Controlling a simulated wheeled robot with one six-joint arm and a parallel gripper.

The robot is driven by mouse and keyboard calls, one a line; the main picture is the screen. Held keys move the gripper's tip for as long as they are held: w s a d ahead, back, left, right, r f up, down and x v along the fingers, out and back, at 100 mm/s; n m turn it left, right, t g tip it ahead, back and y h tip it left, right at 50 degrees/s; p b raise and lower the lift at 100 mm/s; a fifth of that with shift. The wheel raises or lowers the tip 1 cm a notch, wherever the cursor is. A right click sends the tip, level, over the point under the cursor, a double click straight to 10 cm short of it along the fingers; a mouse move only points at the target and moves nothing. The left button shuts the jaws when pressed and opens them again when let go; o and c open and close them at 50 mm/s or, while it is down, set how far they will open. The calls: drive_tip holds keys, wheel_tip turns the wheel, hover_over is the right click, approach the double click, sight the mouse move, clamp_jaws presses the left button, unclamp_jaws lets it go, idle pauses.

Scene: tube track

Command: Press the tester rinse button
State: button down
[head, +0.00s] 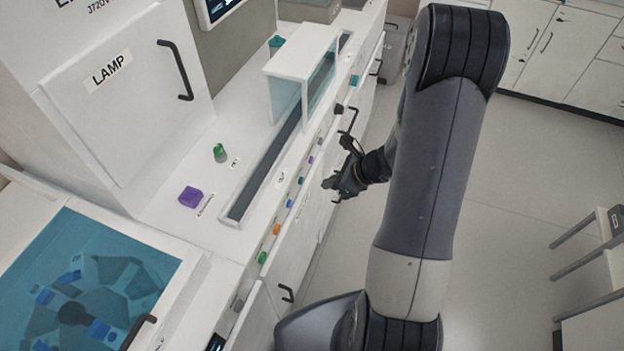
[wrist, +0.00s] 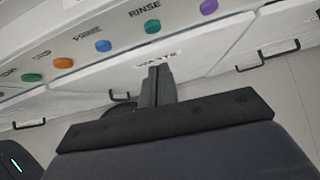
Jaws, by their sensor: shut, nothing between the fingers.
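The tips are below the rinse button, in front of a panel marked WASTE, with a gap in the picture between tips and button.
Dark handles (wrist: 267,54) stick out from the fronts below. A white bridge-shaped cover (head: 300,50) stands on the bench. The floor (head: 540,180) to the right is open.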

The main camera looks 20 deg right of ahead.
sight(301, 181)
drive_tip(key=shift+w+a+f+p, duration=0.2)
drive_tip(key=shift+w+a+f, duration=0.1)
drive_tip(key=shift+w+a, duration=0.35)
drive_tip(key=shift+w+a+f+p, duration=0.2)
drive_tip(key=shift+w+a+f, duration=0.25)
drive_tip(key=shift+a, duration=0.3)
drive_tip(key=shift+w+a+f+p, duration=0.2)
drive_tip(key=shift+w+a, duration=0.4)
drive_tip(key=shift+a, duration=0.1)
